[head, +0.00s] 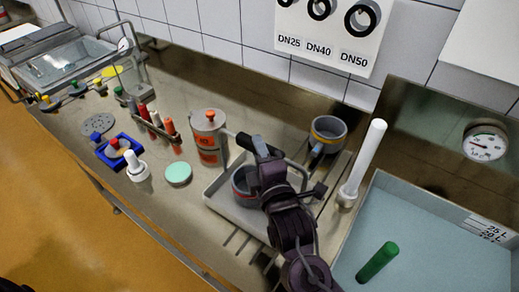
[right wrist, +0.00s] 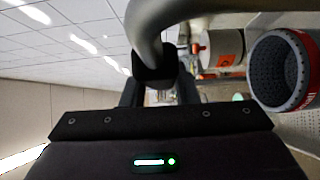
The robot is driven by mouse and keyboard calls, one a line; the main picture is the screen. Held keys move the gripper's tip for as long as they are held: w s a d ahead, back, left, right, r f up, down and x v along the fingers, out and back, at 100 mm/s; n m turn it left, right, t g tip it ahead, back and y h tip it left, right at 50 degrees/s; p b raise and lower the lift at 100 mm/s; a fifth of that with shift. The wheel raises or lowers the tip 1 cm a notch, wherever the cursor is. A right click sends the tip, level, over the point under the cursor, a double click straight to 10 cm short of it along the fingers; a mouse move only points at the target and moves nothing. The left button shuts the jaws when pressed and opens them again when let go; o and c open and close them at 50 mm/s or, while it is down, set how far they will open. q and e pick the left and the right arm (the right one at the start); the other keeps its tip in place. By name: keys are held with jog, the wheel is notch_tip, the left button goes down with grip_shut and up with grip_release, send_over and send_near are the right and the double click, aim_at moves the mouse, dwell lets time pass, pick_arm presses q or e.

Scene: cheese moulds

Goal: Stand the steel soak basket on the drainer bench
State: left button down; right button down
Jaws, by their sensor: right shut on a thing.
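The steel soak basket (head: 218,198) is a shallow grey rectangular tray with a raised tube handle, at the middle of the head view. A grey mould with a red band (head: 240,186) sits in it. My right gripper (head: 268,158) is above the basket, shut on its handle. In the right wrist view the curved grey handle (right wrist: 150,25) runs down between the fingers. The red-rimmed perforated mould (right wrist: 270,75) shows to the right there. The drainer bench (head: 215,238) is steel with dark slots at its front. My forearm hides part of the basket; I cannot tell whether its bottom touches the bench. My left gripper is out of view.
A basin of bluish liquid (head: 450,245) with a green-handled thing (head: 377,262) lies right. A white rod (head: 362,165) and yellow-banded mould (head: 328,130) stand behind the basket. A red-and-grey canister (head: 208,140) and mint disc (head: 178,174) are left.

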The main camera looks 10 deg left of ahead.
dwell(0.3)
jog(key=shift+f, duration=0.2)
jog(key=c, duration=1.1)
grip_release()
jog(key=shift+r, duration=0.1)
jog(key=p+v, duration=0.5)
jog(key=v, duration=0.7)
